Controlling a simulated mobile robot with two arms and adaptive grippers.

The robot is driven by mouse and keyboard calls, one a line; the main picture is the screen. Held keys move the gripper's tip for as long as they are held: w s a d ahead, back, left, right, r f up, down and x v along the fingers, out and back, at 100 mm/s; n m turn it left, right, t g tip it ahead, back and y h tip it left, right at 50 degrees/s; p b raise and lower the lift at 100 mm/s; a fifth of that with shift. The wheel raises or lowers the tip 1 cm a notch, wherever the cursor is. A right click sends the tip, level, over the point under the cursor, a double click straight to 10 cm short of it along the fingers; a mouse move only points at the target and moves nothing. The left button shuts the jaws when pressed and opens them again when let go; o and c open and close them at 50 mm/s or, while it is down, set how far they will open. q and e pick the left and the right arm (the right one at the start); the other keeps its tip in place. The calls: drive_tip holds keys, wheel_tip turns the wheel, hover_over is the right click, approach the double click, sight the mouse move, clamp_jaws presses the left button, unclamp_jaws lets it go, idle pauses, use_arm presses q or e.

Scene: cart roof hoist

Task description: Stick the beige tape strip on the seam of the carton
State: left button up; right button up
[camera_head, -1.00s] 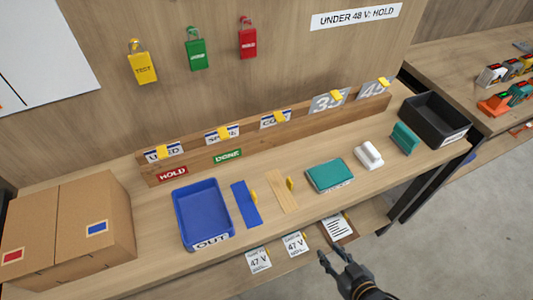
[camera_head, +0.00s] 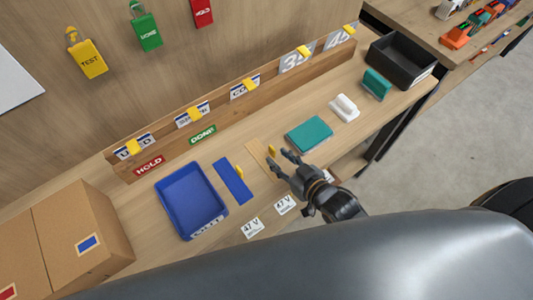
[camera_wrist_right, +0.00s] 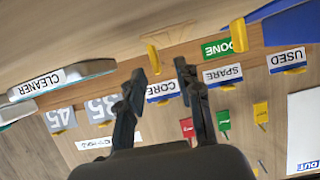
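The beige tape strip (camera_head: 257,154) lies on the bench between the blue strip and the teal box, with a yellow tab (camera_head: 271,149) standing at its side. In the right wrist view the yellow tab (camera_wrist_right: 153,59) shows just beyond the fingertips. My right gripper (camera_head: 284,162) is open over the strip's near end, partly hiding it; its two fingers also show apart and empty in the right wrist view (camera_wrist_right: 159,70). The brown carton (camera_head: 60,232) stands at the bench's left end, its seam (camera_head: 40,245) running across the top. My left gripper is not in view.
A blue bin (camera_head: 158,197) and a blue strip (camera_head: 233,181) lie between carton and gripper. A teal box (camera_head: 309,134), a white item (camera_head: 344,108) and a black bin (camera_head: 374,52) stand to the right. A wooden rail (camera_head: 235,108) with labels runs behind.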

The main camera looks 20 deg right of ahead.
sight(275, 152)
drive_tip(key=shift+w, duration=0.35)
drive_tip(key=p+x, duration=0.1)
drive_tip(key=x, duration=0.2)
drive_tip(key=shift+w, duration=0.35)
drive_tip(key=shift+w+a+f, duration=0.1)
drive_tip(key=shift+w+f, duration=0.15)
drive_tip(key=shift+w, duration=0.2)
drive_tip(key=shift+s, duration=0.15)
clamp_jaws()
